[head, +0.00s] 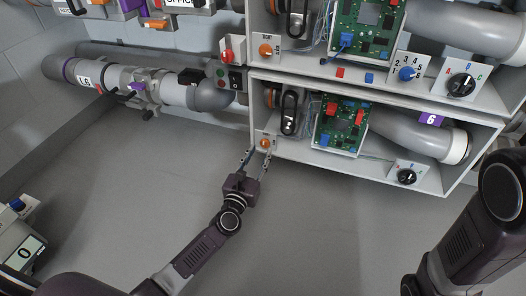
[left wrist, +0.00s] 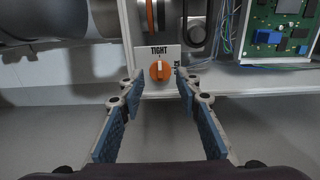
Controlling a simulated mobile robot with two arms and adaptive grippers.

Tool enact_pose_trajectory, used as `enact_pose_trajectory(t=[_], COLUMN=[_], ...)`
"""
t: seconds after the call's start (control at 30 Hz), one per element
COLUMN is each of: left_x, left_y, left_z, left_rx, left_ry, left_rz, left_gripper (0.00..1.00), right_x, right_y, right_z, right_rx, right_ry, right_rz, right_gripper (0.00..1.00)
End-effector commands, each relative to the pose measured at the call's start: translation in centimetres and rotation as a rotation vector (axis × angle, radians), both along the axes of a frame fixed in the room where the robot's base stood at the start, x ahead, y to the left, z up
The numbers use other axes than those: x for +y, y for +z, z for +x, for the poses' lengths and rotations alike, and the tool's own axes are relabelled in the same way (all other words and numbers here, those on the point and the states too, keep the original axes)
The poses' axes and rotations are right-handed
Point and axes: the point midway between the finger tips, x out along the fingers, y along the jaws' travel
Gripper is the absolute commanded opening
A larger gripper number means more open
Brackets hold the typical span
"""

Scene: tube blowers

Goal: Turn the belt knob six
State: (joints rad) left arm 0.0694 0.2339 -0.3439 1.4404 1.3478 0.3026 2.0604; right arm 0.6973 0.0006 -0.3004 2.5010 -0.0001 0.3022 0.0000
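The belt knob six is the orange knob (head: 265,143) on a small white plate at the lower left corner of the lower box, which bears a purple 6 label (head: 431,119). In the left wrist view the orange knob (left wrist: 160,70) sits under the word TIGHT, with a pale mark on it pointing about upward. A second word at the plate's right side is partly hidden by a fingertip. My left gripper (head: 258,157) is open, its blue-padded fingers (left wrist: 158,92) on either side of the knob and apart from it. My right gripper is out of view.
The lower box (head: 310,158) also holds a green circuit board (head: 341,124), wires, a grey pipe and a black knob (head: 406,177). A similar box with another orange knob (head: 265,49) is above. A large pipe (head: 120,80) runs at left. The floor below is clear.

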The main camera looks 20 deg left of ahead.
Motion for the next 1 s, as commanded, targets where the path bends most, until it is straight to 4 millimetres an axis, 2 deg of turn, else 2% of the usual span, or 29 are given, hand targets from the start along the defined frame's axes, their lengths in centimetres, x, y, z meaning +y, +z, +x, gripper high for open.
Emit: enact_pose_trajectory(t=[0.1, 0.2, 0.57, 0.83, 1.0], left_x=[-0.1, -0.1, -0.1, -0.1, -0.1], left_y=[-0.1, -0.1, 0.0, -0.1, -0.1], left_z=[1.8, 2.7, 3.3, 3.3, 3.3], left_rx=[-0.002, 0.0, 0.001, 0.001, 0.001], left_ry=[0.0, 0.0, -0.001, -0.001, -0.001], left_rz=[0.0, 0.001, 0.002, 0.002, 0.008], left_gripper=[0.31, 0.31, 0.31, 0.01, 0.0], right_x=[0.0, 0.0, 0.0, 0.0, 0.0], right_y=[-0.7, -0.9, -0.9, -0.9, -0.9], right_z=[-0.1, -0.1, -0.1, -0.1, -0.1], right_rx=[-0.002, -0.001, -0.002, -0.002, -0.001], right_ry=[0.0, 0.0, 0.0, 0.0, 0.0], right_rz=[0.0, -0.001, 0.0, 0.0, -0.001], right_gripper=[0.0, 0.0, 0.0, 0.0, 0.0])
